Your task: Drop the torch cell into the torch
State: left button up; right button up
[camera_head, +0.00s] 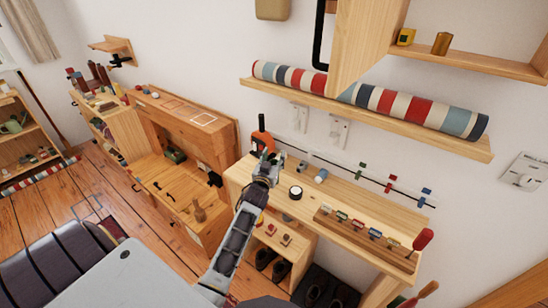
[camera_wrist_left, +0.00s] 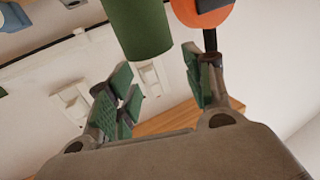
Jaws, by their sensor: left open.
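My left gripper (camera_head: 270,164) is over the left end of the wooden wall bench. In the left wrist view its green-padded fingers (camera_wrist_left: 160,90) stand apart with nothing clasped between them. A dark green cylinder (camera_wrist_left: 137,27) shows just past the fingertips; I cannot tell whether it is the torch or the cell. An orange rounded piece (camera_wrist_left: 203,10) with a dark stem is beside it at the right finger; orange also shows behind the gripper in the head view (camera_head: 262,139). I cannot surely pick out the torch or its cell. My right gripper is out of view.
On the bench (camera_head: 350,232) are a black-rimmed round item (camera_head: 296,191), a small blue item (camera_head: 321,175) and a rack of coloured pieces (camera_head: 360,228). A striped roll (camera_head: 370,98) lies on the shelf above. A wooden cabinet (camera_head: 175,150) stands left.

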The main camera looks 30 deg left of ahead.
pick_arm(q)
jog(key=v, duration=1.1)
jog(key=shift+s, duration=0.2)
dwell(1.3)
